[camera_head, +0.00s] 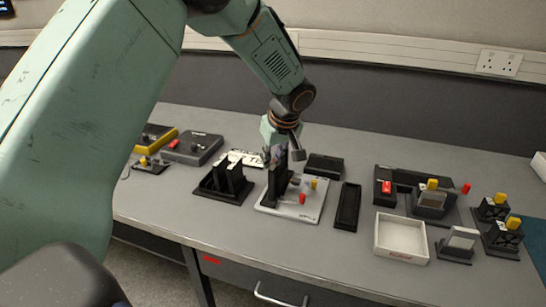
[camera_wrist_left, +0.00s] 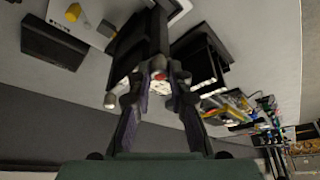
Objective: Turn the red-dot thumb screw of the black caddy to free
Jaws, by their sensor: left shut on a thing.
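The black caddy (camera_head: 275,188) stands upright on a white board (camera_head: 290,211) at the middle of the bench. It also shows in the wrist view as a dark upright block (camera_wrist_left: 126,42). My left gripper (camera_head: 277,153) reaches down over the caddy's upper end. In the wrist view my left gripper (camera_wrist_left: 156,84) has its fingertips closed in around a small pale part with a red dot, the thumb screw (camera_wrist_left: 158,76). The fingers hide much of the screw, and I cannot tell its turn angle. My right gripper is in neither view.
A black stand with upright slabs (camera_head: 222,183) is close on the left. A red knob (camera_head: 302,198) and a yellow knob (camera_head: 314,184) rise from the white board. A narrow black tray (camera_head: 347,207) and a white open box (camera_head: 401,238) lie to the right.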

